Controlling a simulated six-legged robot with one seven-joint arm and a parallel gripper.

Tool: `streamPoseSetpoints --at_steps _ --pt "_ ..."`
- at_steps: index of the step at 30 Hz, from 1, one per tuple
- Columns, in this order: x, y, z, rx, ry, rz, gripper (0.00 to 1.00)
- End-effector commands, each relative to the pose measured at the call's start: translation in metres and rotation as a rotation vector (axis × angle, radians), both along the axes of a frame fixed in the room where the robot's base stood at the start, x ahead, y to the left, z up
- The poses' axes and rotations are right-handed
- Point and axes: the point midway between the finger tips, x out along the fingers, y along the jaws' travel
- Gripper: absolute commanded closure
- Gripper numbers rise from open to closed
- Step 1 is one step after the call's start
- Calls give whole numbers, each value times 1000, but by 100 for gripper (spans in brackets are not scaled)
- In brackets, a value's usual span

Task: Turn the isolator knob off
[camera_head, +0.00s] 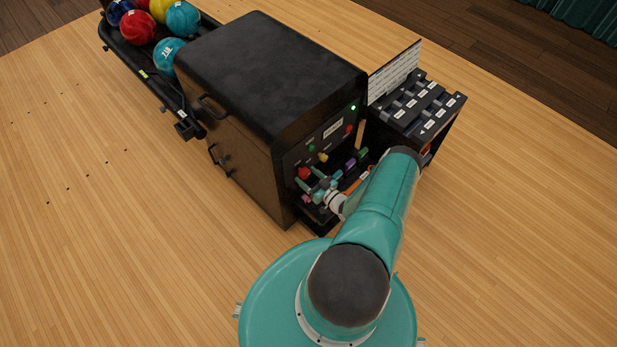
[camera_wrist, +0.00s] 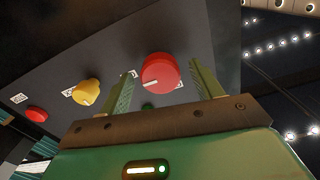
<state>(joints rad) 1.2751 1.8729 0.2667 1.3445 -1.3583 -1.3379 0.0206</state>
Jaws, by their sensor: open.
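The wrist view shows a large round red knob (camera_wrist: 160,72) with a white pointer line, on the dark panel. It is probably the isolator knob, but its label cannot be read. My gripper (camera_wrist: 161,69) is open, with one finger on each side of this knob in the picture. I cannot tell whether they touch it. In the head view my gripper (camera_head: 318,184) is at the lower left of the machine's front panel, close to a red knob (camera_head: 303,173). A yellow knob (camera_wrist: 87,92) sits left of the red one in the wrist view.
A smaller red control (camera_wrist: 36,114) lies farther left. The black machine (camera_head: 270,60) carries the panel. A rack of colored balls (camera_head: 138,27) stands behind it, and a dark labeled stand (camera_head: 420,105) is at right. Open wooden floor (camera_head: 100,230) lies left.

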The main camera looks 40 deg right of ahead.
Motion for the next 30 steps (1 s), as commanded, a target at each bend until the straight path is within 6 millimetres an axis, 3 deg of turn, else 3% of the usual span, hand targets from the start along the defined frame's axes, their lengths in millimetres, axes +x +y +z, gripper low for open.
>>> streamPoseSetpoints --at_steps 7,14,30 --pt "1 0 0 0 0 -1 35" --pt "1 0 0 0 0 -1 78" --pt "1 0 0 -121 -3 2 80"
